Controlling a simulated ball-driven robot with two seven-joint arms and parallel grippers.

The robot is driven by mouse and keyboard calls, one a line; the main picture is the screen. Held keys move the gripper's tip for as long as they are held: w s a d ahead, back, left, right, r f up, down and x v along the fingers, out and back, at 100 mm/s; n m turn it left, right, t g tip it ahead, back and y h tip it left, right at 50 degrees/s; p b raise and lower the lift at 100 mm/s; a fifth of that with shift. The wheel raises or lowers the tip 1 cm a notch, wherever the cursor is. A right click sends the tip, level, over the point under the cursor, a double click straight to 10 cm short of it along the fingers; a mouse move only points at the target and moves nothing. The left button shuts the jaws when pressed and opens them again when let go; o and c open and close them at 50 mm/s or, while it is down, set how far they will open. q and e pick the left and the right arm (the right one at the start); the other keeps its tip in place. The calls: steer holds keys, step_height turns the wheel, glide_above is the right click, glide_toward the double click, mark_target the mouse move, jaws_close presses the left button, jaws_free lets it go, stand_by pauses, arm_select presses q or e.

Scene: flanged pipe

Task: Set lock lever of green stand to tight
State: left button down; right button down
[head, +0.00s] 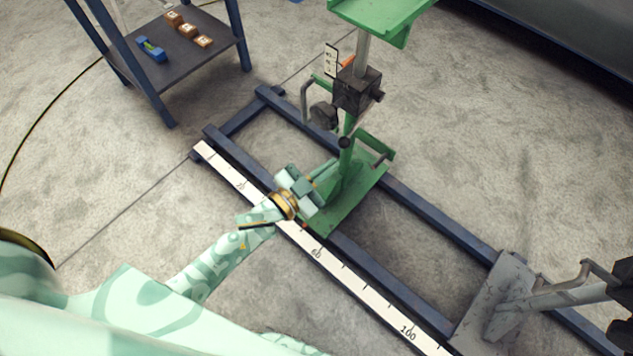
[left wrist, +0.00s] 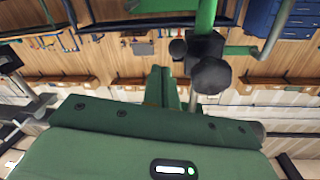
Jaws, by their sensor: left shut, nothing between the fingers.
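The green stand (head: 345,205) sits on the dark blue rails, with an upright post, a dark clamp block (head: 358,91) and a green top plate (head: 385,14). A grey bent handle (head: 305,98), a dark knob (head: 323,114) and an orange tab (head: 347,61) show near the block. A short handle (head: 379,160) is low by the base. I cannot tell which is the lock lever or its setting. My left gripper (head: 328,171) is shut and empty, low beside the post. In the left wrist view its fingers (left wrist: 162,88) are together, left of the dark knob (left wrist: 211,75).
A white scale (head: 323,259) runs along the near rail (head: 360,262). A grey stand (head: 498,300) is on the rails at lower right. A shelf (head: 185,58) with small boxes and a blue item stands at upper left. The floor left of the rails is clear.

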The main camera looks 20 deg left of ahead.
arm_select(q)
steer(key=shift+s+a+f, duration=0.3)
steer(key=shift+s+f, duration=0.35)
steer(key=shift+f, duration=0.15)
steer(key=shift+s+a+f, duration=0.3)
steer(key=shift+s+f, duration=0.35)
steer(key=shift+f, duration=0.1)
arm_select(e)
steer(key=shift+w, duration=0.35)
